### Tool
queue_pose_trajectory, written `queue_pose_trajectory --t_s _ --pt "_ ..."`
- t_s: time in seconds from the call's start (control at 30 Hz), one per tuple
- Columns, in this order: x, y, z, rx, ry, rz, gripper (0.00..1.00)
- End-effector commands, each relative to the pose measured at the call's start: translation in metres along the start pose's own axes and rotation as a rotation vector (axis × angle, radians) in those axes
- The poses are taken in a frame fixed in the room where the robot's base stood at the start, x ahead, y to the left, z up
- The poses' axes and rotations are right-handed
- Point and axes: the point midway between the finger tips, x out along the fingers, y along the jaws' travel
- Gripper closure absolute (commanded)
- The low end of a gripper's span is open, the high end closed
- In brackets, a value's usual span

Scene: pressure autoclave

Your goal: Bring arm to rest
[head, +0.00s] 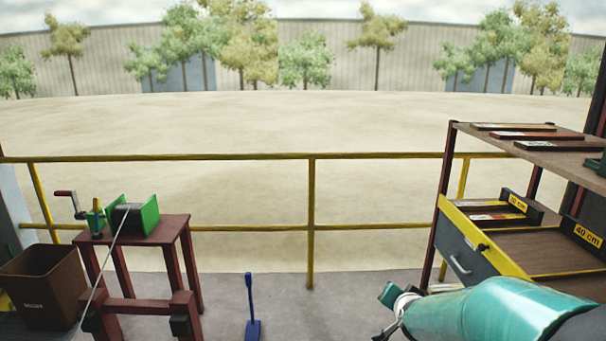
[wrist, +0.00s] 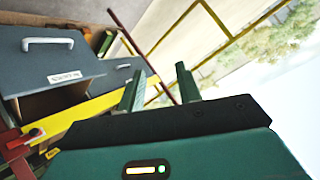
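My teal arm (head: 490,312) reaches in from the lower right corner of the head view, in front of the shelf unit. I cannot clearly make out the fingers there. In the wrist view my gripper (wrist: 160,88) shows two green fingers standing apart, with nothing between them. The wrist picture is strongly tilted. Grey drawer fronts with pale handles (wrist: 48,43) lie to the left of the fingers, and I cannot tell how far away they are.
The shelf unit (head: 513,264) with a yellow edge stands at right, bars on its top. A yellow railing (head: 312,210) crosses behind. A winch (head: 135,215) on a brown stand, a brown bin (head: 42,285) and a blue pedal (head: 252,328) are at left and centre.

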Motion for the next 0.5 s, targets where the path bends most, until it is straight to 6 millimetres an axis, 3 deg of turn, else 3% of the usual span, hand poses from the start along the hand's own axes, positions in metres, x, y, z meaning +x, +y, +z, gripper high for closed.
queue_pose_trajectory --t_s 0.03,0.23,0.5 --pt "-0.020 -0.008 -0.001 -0.041 -0.020 0.001 0.66" --pt "-0.091 -0.021 0.011 -0.204 -0.144 0.031 0.66" --pt "-0.192 -0.016 0.041 -0.410 -0.313 0.053 0.66"
